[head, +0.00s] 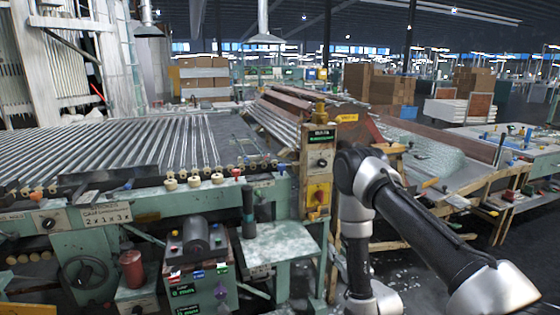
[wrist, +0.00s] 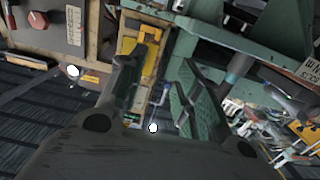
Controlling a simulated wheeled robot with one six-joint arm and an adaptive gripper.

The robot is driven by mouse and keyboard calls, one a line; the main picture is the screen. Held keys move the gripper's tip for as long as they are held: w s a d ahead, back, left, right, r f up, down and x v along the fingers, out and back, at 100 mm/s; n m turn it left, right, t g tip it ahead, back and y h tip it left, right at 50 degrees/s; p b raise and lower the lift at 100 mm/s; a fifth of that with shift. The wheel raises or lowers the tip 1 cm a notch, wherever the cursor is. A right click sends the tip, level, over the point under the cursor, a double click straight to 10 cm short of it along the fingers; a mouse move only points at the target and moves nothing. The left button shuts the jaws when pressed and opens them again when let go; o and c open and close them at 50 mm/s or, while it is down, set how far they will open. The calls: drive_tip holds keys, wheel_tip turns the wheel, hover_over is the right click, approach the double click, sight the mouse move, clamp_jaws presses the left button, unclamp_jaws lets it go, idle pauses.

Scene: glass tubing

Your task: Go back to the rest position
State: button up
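My gripper (wrist: 164,72) shows in the wrist view with its two fingers apart. Nothing is between the fingers. In the head view my arm stands at the right and reaches down toward the lower right corner, and my gripper is outside that picture. The wrist view is tilted, with green machine framework beyond the fingers.
A green machine bed with glass tubes (head: 130,150) fills the left. A yellow switch box (head: 318,195) and a small green table (head: 282,246) stand left of my arm. A wooden-edged bench (head: 430,170) lies behind it. Cardboard boxes (head: 372,85) are farther back.

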drive_tip(key=s+d+f+g+h, duration=0.1)
drive_tip(key=s+f+g, duration=0.25)
drive_tip(key=f, duration=0.35)
drive_tip(key=s+d+f+g+h, duration=0.1)
drive_tip(key=s+f+g, duration=0.1)
drive_tip(key=f+g, duration=0.35)
drive_tip(key=s+d+f+g+h, duration=0.1)
drive_tip(key=s+d+g+h, duration=0.15)
drive_tip(key=s, duration=0.25)
drive_tip(key=s+d+r+m, duration=0.1)
drive_tip(key=s+d+r, duration=0.2)
drive_tip(key=s+r, duration=0.5)
drive_tip(key=s+d+r+m, duration=0.1)
drive_tip(key=s+d+r, duration=0.3)
drive_tip(key=r, duration=2.2)
drive_tip(key=s+d+r+m+g+h, duration=0.1)
drive_tip(key=s+d+r, duration=0.3)
drive_tip(key=s+r, duration=0.9)
wheel_tip(320, 180, up, 4)
drive_tip(key=shift+m, duration=0.3)
